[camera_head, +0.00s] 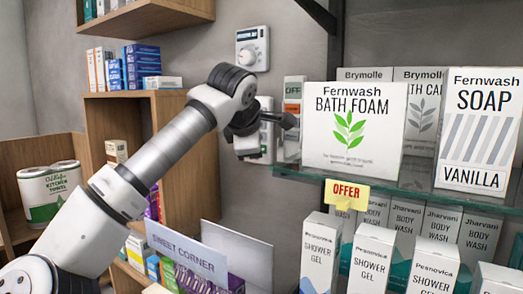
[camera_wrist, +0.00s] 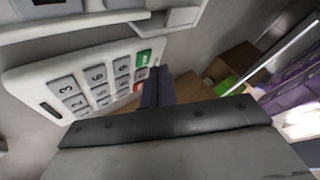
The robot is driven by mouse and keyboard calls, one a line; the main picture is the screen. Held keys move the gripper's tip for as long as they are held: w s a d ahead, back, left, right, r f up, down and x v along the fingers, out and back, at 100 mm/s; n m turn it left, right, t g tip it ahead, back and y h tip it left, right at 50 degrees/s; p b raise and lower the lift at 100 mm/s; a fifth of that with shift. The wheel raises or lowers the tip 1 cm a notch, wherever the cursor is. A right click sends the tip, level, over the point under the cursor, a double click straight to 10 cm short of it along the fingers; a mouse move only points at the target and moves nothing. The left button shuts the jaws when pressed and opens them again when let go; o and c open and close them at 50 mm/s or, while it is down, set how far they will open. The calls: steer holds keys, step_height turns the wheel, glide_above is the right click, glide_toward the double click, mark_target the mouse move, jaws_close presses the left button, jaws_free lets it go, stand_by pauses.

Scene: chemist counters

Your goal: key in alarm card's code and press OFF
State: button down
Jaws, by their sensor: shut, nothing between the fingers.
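A white keypad (camera_wrist: 72,85) with grey number keys fills the left of the wrist view. The digits 3, 6 and 9 read sideways. A green key (camera_wrist: 143,58) and a partly covered red key (camera_wrist: 138,87) are at its right end. In the head view the keypad (camera_head: 267,150) is on the wall, partly behind my gripper (camera_head: 291,121). My gripper (camera_wrist: 158,74) is shut and empty, its tips close by the coloured keys; contact cannot be told. No code card is readable.
A white dial unit (camera_head: 252,48) is on the wall above. A glass shelf (camera_head: 420,188) with a Bath Foam box (camera_head: 354,128) and soap box (camera_head: 478,130) stands close to the right. A wooden shelf (camera_head: 140,100) and a Sweet Corner display (camera_head: 187,250) are left and below.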

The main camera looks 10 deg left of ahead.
steer(key=shift+w, duration=0.1)
stand_by(0.6)
steer(key=shift+w+d+p, duration=0.2)
steer(key=shift+w+p, duration=0.1)
steer(key=shift+w+d, duration=0.1)
steer(key=shift+w, duration=0.2)
stand_by(0.5)
stand_by(0.4)
steer(key=shift+s+a, duration=0.25)
steer(key=shift+s, duration=0.45)
steer(key=s, duration=0.1)
steer(key=s+a+b, duration=0.1)
steer(key=s, duration=0.1)
steer(key=s+a+b, duration=0.1)
steer(key=shift+s, duration=0.3)
